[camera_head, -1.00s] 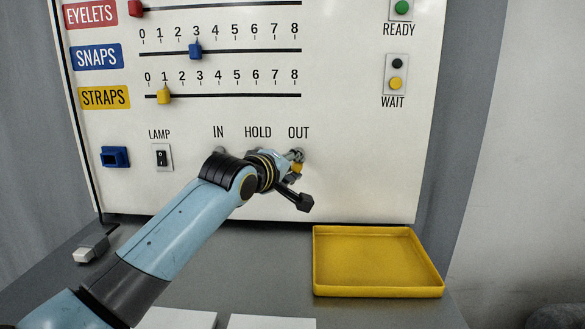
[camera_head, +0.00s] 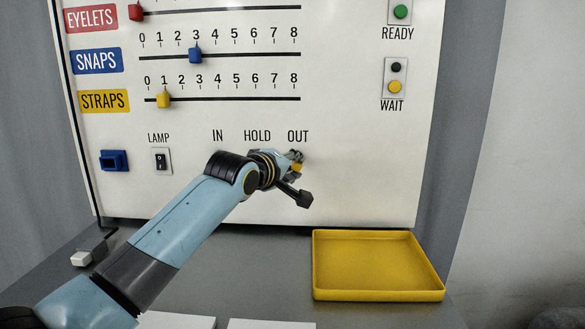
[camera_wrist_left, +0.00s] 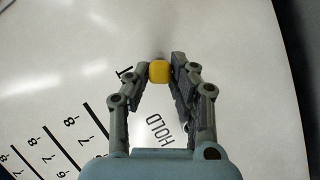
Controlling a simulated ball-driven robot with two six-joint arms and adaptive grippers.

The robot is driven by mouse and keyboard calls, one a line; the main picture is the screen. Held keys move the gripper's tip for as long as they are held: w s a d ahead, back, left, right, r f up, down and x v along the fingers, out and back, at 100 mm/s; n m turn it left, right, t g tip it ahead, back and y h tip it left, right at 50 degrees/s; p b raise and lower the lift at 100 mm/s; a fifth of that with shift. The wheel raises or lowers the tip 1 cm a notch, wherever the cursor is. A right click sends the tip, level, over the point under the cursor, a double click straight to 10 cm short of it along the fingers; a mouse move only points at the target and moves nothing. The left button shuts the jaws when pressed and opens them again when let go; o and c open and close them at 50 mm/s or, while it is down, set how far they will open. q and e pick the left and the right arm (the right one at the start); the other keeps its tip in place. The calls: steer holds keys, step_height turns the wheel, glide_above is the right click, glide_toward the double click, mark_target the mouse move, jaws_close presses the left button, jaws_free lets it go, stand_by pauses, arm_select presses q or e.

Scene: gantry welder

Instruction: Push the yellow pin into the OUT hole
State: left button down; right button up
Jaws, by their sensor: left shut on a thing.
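The yellow pin (camera_head: 296,167) is at the panel just below the OUT label (camera_head: 298,136). My left gripper (camera_head: 293,162) is shut on it, at the panel face. In the left wrist view the pin's yellow head (camera_wrist_left: 159,71) sits between the fingertips (camera_wrist_left: 160,74). The OUT hole is hidden behind the pin and fingers, so I cannot tell how deep the pin sits. The IN and HOLD holes are hidden by my arm. My right gripper is not in view.
An empty yellow tray (camera_head: 378,293) stands on the grey table at the right, below the panel (camera_head: 350,180). A plug with a cable (camera_head: 84,257) lies at the left. White sheets (camera_head: 271,323) lie at the front edge. A lamp switch (camera_head: 160,160) is left of my arm.

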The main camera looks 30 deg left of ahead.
arm_select(q)
steer(key=shift+w+a, duration=0.1)
steer(key=shift+w, duration=0.1)
steer(key=c, duration=1.1)
jaws_free()
